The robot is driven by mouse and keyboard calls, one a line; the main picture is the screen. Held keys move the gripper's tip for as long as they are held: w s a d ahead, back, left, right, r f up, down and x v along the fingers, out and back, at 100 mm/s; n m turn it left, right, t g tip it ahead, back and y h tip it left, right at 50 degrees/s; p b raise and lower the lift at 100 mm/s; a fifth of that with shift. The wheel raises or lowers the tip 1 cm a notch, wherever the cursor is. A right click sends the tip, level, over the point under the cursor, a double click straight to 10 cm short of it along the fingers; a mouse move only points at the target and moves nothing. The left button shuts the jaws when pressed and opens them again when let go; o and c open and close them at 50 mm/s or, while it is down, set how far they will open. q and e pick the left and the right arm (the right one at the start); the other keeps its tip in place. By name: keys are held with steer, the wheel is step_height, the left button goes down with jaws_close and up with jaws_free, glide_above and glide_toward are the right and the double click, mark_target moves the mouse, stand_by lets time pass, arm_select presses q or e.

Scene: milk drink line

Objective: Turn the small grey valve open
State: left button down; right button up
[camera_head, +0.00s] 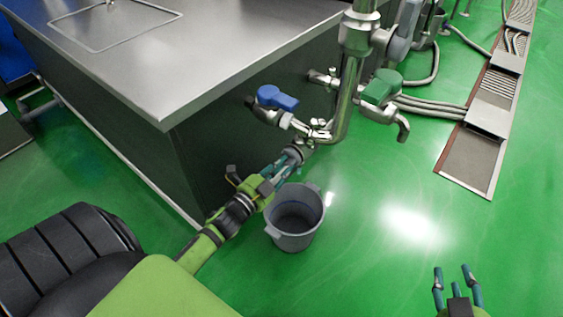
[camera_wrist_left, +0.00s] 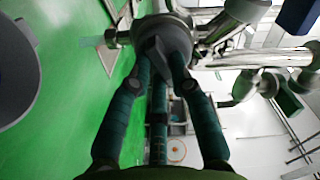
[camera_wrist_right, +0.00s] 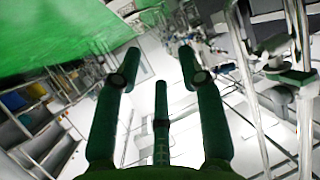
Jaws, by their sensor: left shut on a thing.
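The small grey valve (camera_head: 294,153) sits at the low end of the pipework beside the steel table. In the left wrist view its dark grey handle (camera_wrist_left: 154,47) lies between the fingertips, in front of a round metal pipe end. My left gripper (camera_head: 284,166) is shut on this handle, and its fingers hide part of it in both views. My right gripper (camera_head: 458,279) is open and empty at the lower right, far from the valve. Its spread fingers also show in the right wrist view (camera_wrist_right: 158,75).
A grey bucket (camera_head: 296,236) stands on the green floor just below the left gripper. A blue valve handle (camera_head: 277,98) and a green one (camera_head: 381,87) are on nearby pipes. The steel table (camera_head: 190,60) is at the left. The floor at the right is mostly clear.

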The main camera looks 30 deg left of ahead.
arm_select(q)
steer(key=shift+r+n+p, duration=0.15)
steer(key=shift+n+p, duration=0.6)
steer(key=shift+n, duration=0.35)
steer(key=shift+n+p, duration=0.55)
steer(key=shift+n, duration=0.25)
arm_select(e)
steer(key=s+d+f+m+g+h, duration=0.1)
steer(key=s+d+f+g, duration=0.2)
steer(key=s+f+g, duration=0.3)
steer(key=s+d+f+g+h, duration=0.2)
steer(key=s+d+f+g, duration=0.15)
steer(key=s, duration=0.35)
arm_select(q)
steer(key=n+p, duration=0.4)
steer(key=n, duration=0.2)
steer(key=shift+d+r+n, duration=0.1)
steer(key=shift+d+n, duration=0.05)
steer(key=shift+n, duration=0.25)
steer(key=shift+n+p, duration=0.4)
steer(key=shift+n, duration=1.1)
arm_select(e)
step_height(320, 180, down, 13)
steer(key=g, duration=0.1)
steer(key=shift+a+f, duration=0.2)
steer(key=shift+a, duration=0.2)
steer(key=shift+s+f, duration=0.1)
steer(key=shift+s, duration=0.05)
